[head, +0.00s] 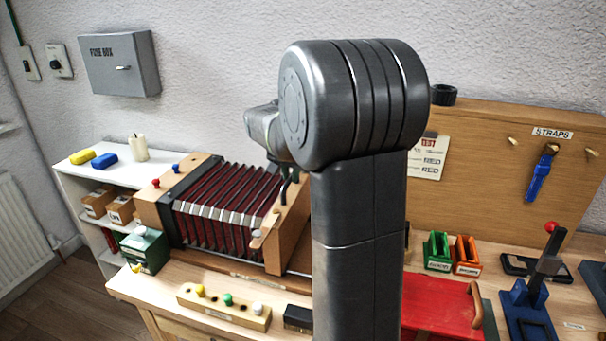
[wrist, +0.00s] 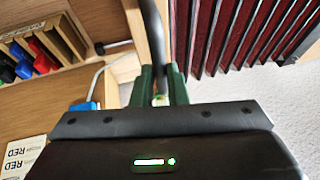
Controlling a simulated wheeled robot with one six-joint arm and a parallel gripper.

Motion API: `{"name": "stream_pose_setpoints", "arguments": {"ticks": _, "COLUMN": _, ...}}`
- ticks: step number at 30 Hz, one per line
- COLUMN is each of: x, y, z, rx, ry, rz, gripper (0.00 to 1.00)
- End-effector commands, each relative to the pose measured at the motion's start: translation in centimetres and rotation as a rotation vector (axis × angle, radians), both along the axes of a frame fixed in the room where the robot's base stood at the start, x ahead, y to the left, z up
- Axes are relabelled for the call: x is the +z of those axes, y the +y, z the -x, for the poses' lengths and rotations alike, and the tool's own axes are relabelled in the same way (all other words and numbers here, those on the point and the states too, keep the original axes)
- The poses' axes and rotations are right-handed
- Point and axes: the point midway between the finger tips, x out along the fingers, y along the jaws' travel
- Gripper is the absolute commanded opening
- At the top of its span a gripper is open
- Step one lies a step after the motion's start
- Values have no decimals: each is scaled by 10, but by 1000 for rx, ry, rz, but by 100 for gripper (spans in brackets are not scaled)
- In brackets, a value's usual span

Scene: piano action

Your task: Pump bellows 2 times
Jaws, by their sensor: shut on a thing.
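The bellows (head: 225,205), with dark red pleats and pale edges, lie spread on the bench between a dark frame on the left and a wooden end board (head: 286,235) on the right. The pleats also show at the top right of the wrist view (wrist: 245,30). My gripper (head: 289,184) is at the end board's top, partly hidden behind my arm. In the wrist view its green fingers (wrist: 161,78) are shut around a dark grey handle (wrist: 154,35) beside the pleats. How the handle joins the board is unclear.
A red case (head: 440,308), small green and orange bins (head: 466,254) and a blue lever stand (head: 530,300) lie right. A strap board (head: 490,180) stands behind.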

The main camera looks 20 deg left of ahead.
Motion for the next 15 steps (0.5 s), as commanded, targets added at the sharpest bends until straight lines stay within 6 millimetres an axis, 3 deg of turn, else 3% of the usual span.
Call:
{"name": "stream_pose_setpoints", "arguments": {"ticks": 9, "x": 3, "y": 101, "z": 7, "rx": 8, "ry": -1, "rz": -4, "gripper": 0}}
{"name": "stream_pose_setpoints", "arguments": {"ticks": 15, "x": 4, "y": 155, "z": 10, "rx": 7, "ry": -2, "rz": -6, "gripper": 0}}
